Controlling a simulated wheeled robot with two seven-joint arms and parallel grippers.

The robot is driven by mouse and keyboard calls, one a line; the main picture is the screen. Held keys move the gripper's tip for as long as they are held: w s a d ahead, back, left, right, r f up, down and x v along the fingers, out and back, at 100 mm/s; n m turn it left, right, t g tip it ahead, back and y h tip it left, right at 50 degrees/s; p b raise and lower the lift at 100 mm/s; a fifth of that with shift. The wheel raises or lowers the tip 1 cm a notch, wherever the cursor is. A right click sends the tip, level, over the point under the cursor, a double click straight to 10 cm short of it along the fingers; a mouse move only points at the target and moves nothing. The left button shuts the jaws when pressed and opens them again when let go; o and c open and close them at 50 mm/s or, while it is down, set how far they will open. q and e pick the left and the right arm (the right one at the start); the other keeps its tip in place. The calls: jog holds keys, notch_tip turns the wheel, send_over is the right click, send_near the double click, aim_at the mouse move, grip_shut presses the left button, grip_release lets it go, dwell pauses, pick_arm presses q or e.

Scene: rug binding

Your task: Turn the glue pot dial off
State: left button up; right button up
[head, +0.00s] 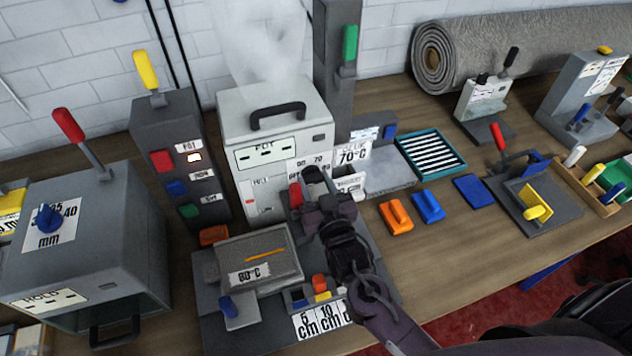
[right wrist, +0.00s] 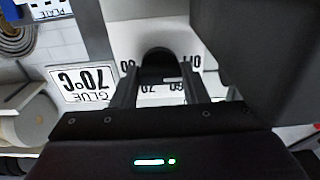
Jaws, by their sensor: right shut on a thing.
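In the head view this gripper (head: 314,184) is at the pot's lower front and hides most of the dial. I cannot tell the dial's setting. My left gripper is out of view.
A sign (head: 352,153) reading 70°C stands right of the dial. A grey post with a green-handled lever (head: 350,44) rises behind. A button box (head: 170,150) stands left of the pot. A grey block labelled 80°C (head: 258,262) lies in front. Orange and blue pieces (head: 396,216) lie to the right.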

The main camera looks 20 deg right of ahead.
jog(key=shift+f, duration=0.1)
jog(key=o, duration=0.8)
jog(key=shift+o, duration=0.9)
jog(key=shift+d, duration=0.1)
